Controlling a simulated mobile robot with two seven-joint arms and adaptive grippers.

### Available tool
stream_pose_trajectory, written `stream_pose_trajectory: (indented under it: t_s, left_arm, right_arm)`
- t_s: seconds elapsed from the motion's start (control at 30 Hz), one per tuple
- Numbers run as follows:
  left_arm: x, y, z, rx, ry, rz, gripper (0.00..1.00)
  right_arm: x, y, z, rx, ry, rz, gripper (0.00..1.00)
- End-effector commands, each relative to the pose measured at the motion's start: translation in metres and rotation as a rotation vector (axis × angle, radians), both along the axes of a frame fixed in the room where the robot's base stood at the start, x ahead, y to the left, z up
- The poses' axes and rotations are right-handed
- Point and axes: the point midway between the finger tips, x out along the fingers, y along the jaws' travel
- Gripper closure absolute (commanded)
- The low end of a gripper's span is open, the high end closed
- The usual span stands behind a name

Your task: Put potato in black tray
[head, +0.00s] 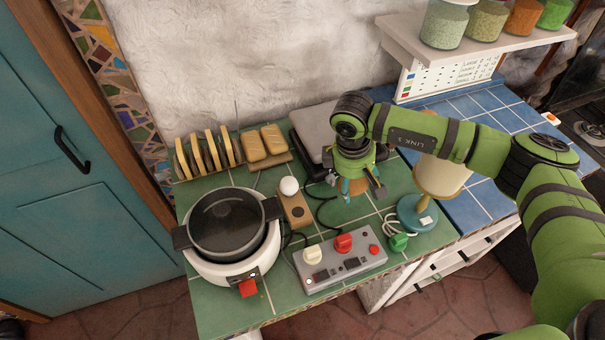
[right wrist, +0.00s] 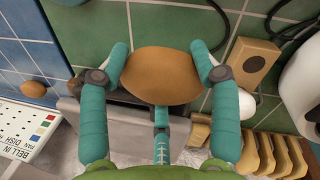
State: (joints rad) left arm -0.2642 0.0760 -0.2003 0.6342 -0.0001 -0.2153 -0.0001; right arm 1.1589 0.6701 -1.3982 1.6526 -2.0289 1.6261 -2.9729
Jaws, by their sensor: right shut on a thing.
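The brown oval potato (right wrist: 162,75) is between the teal fingers of my right gripper (right wrist: 160,78), which is shut on it. In the head view the right gripper (head: 356,186) hangs over the green tiles in the middle of the counter, with only a bit of brown showing between its fingers. A grey slab (head: 318,125) with a dark, black-edged part (head: 298,150) lies just behind and left of the gripper. I cannot tell whether that dark part is the black tray; the arm and gripper hide some of it. My left gripper is not in view.
A white cooker (head: 235,265) with a dark pot stands at left. A grey control box (head: 340,262) lies in front, with cables. A tan-topped lamp (head: 440,178) stands right of the gripper. A wooden block (head: 296,210), bread (head: 266,142) and toast rack (head: 208,155) are left.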

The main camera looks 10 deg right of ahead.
Motion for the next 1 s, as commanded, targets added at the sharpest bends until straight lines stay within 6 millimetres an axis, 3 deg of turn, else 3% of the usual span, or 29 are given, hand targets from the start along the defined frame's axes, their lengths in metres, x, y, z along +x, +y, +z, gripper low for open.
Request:
stream_pose_trajectory:
  t_s: [0.3, 0.4, 0.53, 0.7, 0.8, 1.0]
  left_arm:
    - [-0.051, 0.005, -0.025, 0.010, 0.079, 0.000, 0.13]
    - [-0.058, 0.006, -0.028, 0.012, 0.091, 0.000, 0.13]
    - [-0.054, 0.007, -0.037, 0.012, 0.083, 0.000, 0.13]
    - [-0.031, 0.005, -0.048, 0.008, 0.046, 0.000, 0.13]
    - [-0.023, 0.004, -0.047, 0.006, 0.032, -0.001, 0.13]
    - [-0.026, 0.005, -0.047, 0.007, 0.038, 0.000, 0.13]
  right_arm:
    - [-0.001, 0.000, -0.048, 0.000, 0.001, -0.001, 0.74]
    - [-0.001, 0.000, -0.055, 0.000, 0.001, -0.001, 0.74]
    - [-0.001, 0.000, -0.074, 0.001, 0.002, 0.000, 0.74]
    - [-0.001, 0.000, -0.099, 0.000, 0.001, -0.002, 0.74]
    - [-0.001, 0.000, -0.100, -0.001, -0.001, -0.002, 0.74]
    - [-0.001, 0.000, -0.099, 0.000, 0.000, -0.001, 0.74]
